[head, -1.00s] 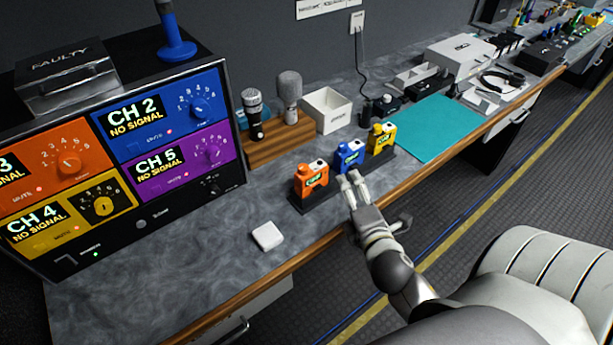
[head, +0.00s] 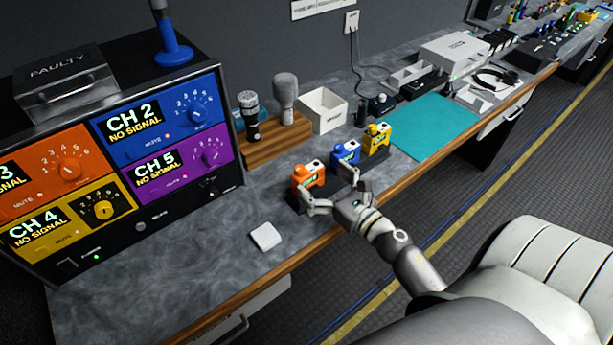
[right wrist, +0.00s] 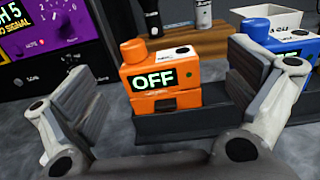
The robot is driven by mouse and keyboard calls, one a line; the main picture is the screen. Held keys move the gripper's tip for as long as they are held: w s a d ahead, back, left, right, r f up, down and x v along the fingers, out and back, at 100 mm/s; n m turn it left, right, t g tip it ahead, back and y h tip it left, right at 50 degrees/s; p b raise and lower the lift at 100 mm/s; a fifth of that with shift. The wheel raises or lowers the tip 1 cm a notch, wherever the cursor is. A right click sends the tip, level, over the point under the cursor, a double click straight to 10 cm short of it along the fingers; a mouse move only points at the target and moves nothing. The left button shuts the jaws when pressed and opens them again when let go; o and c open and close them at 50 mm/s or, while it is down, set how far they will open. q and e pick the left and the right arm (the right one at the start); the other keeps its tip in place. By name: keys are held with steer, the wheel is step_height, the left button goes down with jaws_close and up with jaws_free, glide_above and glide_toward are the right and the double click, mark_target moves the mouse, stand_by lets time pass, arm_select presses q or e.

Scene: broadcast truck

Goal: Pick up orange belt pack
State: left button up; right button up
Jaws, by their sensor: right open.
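The orange belt pack (head: 309,178) stands upright at the left end of a dark rack on the counter. In the right wrist view the orange belt pack (right wrist: 161,85) shows an OFF display and lies between my open fingers, farther ahead. My right gripper (head: 335,190) is open and empty at the front of the rack. In the right wrist view my right gripper's fingers (right wrist: 163,98) are spread wide, one to each side of the pack, with no visible grip on it. My left gripper is not in view.
The blue belt pack (head: 346,153) and yellow belt pack (head: 377,139) stand in the same rack (right wrist: 190,123). A small white block (head: 265,236) lies on the counter to the left. A monitor unit (head: 150,215) stands farther left. A teal mat (head: 432,127) lies to the right.

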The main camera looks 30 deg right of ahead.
mark_target(305, 167)
steer(key=shift+w+a+p, duration=0.25)
steer(key=shift+w+p, duration=0.35)
steer(key=shift+w, duration=0.8)
steer(key=shift+w+a+p, duration=0.2)
steer(key=shift+w+p, duration=0.4)
steer(key=shift+w, duration=0.75)
steer(key=shift+w+f, duration=0.15)
steer(key=shift+w, duration=0.15)
steer(key=c, duration=1.2)
steer(key=shift+c, duration=0.3)
steer(key=shift+r, duration=0.2)
